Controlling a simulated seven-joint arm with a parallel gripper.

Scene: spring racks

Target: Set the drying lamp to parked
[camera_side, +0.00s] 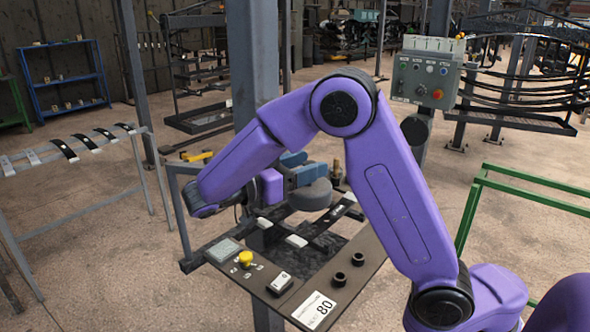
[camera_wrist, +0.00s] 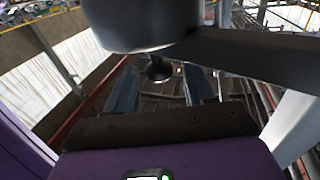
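A grey round head, which looks like the drying lamp (camera_side: 311,196), hangs low over the work stand, beside and below my gripper (camera_side: 297,170). In the wrist view a large grey round body (camera_wrist: 140,20) with a dark flat arm (camera_wrist: 255,52) fills the top, close to the camera. My gripper (camera_wrist: 160,88) has its two blue fingers wide apart, with nothing clearly held. A dark round knob-like end (camera_wrist: 159,69) shows between the fingers in the wrist view; I cannot tell how far off it is. My arm hides part of the lamp's mounting.
The work stand's front panel (camera_side: 290,262) carries a yellow knob (camera_side: 245,258), a small screen (camera_side: 222,249), a white switch (camera_side: 280,282) and two black sockets. A grey post (camera_side: 252,50) rises behind. A control box (camera_side: 427,78) stands at the back right. Green rails (camera_side: 530,190) are at right.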

